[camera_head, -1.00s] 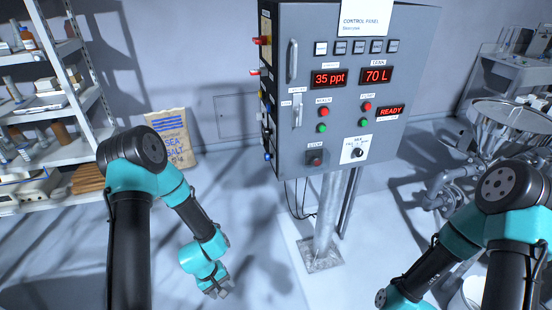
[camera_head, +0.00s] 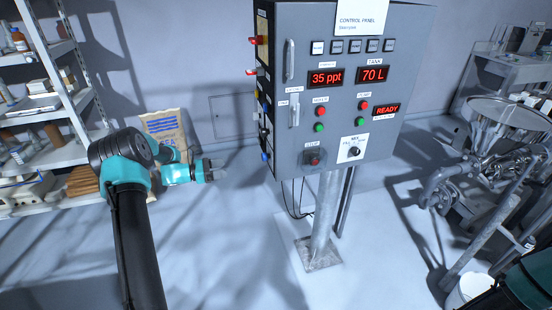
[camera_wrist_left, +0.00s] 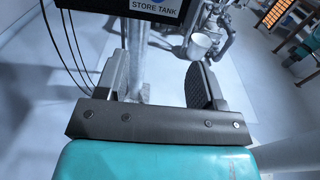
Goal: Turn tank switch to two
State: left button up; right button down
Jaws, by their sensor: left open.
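The grey control panel (camera_head: 337,60) stands on a metal post in the head view. Its face carries a black rotary knob (camera_head: 354,152) on a white label at the lower right. On its left side are several switches, among them a red-handled one (camera_head: 252,41) near the top and a blue one (camera_head: 264,157) near the bottom. My left gripper (camera_head: 222,170) is open and empty, left of the panel's lower left side and apart from it. In the left wrist view, my left gripper's fingers (camera_wrist_left: 160,85) are spread below a sign reading "STORE TANK" (camera_wrist_left: 155,6). My right gripper is out of frame.
The support post (camera_head: 324,220) stands under the panel, with loose cables beside it. A sea salt bag (camera_head: 166,128) and shelves are at the left. A steel hopper (camera_head: 510,112) and a white bucket (camera_head: 470,288) are at the right. Floor between bag and post is clear.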

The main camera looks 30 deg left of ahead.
aim_at(264, 157)
pick_arm(q)
jog(key=shift+w+a+r, duration=0.15)
jog(key=shift+a+r, duration=0.2)
jog(key=shift+r, duration=0.25)
jog(key=x, duration=1.7)
jog(key=shift+d+r, duration=0.2)
jog(key=shift+r, duration=0.1)
jog(key=shift+w, duration=0.15)
jog(key=shift+c, duration=0.3)
jog(key=c, duration=0.9)
jog(key=shift+o, duration=0.2)
